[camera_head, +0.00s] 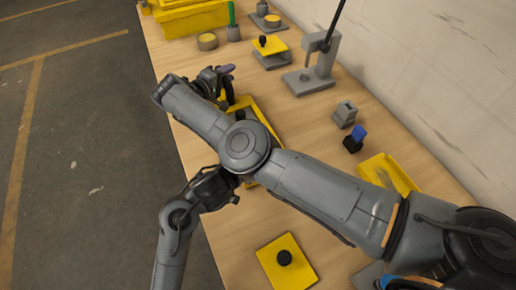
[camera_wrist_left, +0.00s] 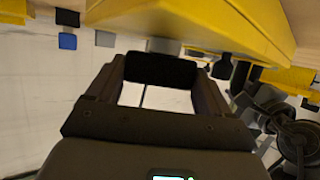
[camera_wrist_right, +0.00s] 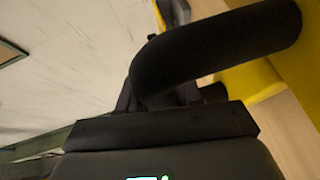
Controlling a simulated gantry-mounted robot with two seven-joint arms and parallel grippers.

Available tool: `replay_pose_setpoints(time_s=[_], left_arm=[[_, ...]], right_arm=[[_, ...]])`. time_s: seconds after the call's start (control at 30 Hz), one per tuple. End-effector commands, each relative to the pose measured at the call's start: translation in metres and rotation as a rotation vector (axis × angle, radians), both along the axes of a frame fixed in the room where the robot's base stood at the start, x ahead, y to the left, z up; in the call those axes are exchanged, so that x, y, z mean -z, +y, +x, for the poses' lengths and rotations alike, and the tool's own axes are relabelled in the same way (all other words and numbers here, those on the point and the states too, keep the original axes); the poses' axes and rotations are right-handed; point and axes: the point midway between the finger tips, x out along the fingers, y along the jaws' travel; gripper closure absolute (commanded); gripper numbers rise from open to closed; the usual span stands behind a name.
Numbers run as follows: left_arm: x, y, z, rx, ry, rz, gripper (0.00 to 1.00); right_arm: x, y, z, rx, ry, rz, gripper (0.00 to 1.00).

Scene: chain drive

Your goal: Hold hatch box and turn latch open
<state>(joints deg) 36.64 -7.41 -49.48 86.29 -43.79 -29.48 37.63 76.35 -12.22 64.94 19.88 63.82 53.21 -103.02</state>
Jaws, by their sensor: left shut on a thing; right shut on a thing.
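The yellow hatch box (camera_head: 264,118) stands on the wooden table, largely hidden under my right arm in the head view. My right gripper (camera_head: 224,82) is at its far end. In the right wrist view a thick curved black handle (camera_wrist_right: 215,50) joins the yellow box (camera_wrist_right: 250,80) and runs into my right gripper, which is shut on it. My left gripper (camera_head: 232,188) is at the box's near end. In the left wrist view it is shut on a black piece (camera_wrist_left: 160,69) below the yellow box (camera_wrist_left: 200,22). I cannot tell which black part is the latch.
A yellow plate with a black knob (camera_head: 285,257) lies at the near edge. A yellow tray (camera_head: 388,172), a blue-and-black block (camera_head: 354,140) and a grey stand (camera_head: 309,80) are along the wall side. Yellow boxes (camera_head: 190,18) are at the far end.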

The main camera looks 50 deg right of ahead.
Motion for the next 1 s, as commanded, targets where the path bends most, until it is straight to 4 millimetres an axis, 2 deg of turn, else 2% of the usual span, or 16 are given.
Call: replay_pose_setpoints(time_s=[0.5, 1.0], left_arm=[[0.0040, 0.0005, 0.0079, 0.431, -0.003, 0.015, 0.74], [0.0061, 0.0009, 0.0088, 0.583, 0.000, 0.016, 0.74]], right_arm=[[0.0009, 0.0012, -0.0004, -0.001, 0.003, 0.000, 1.00], [0.0005, 0.0015, 0.0000, -0.001, 0.002, 0.000, 1.00]])
